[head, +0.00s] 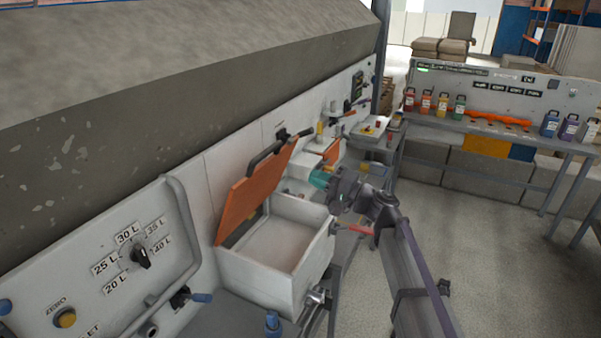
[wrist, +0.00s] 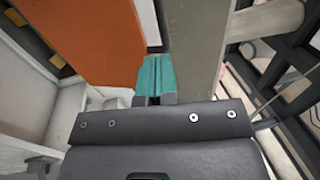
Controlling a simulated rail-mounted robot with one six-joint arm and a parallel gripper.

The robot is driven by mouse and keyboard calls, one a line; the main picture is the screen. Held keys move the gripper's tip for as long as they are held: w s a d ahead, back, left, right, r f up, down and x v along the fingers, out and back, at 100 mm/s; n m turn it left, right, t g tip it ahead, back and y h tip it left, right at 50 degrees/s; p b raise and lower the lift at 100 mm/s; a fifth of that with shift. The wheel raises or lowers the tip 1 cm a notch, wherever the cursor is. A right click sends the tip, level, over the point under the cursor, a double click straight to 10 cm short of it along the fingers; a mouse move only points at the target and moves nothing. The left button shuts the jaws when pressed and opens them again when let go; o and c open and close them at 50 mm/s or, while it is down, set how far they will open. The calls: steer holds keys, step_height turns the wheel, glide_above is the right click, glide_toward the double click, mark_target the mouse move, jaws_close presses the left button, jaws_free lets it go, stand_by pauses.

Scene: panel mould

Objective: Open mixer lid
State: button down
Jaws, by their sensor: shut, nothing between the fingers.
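An orange lid (head: 258,190) with a dark bar handle (head: 280,148) stands raised and tilted over a white box (head: 268,278). The box's interior shows open and looks empty. A smaller orange panel (head: 331,152) shows farther back, partly hidden. No label shows which is the mixer. My gripper (head: 317,179) is right of the raised lid, above the box's far side, with teal fingers. In the wrist view the teal fingers (wrist: 155,75) are together and empty, just right of an orange panel (wrist: 105,40). I cannot tell whether they touch it.
A panel with a litre dial (head: 140,256) is at the left. Blue-tipped levers (head: 200,297) and a red-handled lever (head: 353,230) stick out around the box. A bench (head: 500,130) with coloured bottles stands at the right. The floor (head: 480,240) before it is clear.

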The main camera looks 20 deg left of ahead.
steer(key=a+r+p, duration=0.2)
steer(key=a, duration=1)
steer(key=shift+w+a+r, duration=0.15)
steer(key=shift+a+r, duration=0.05)
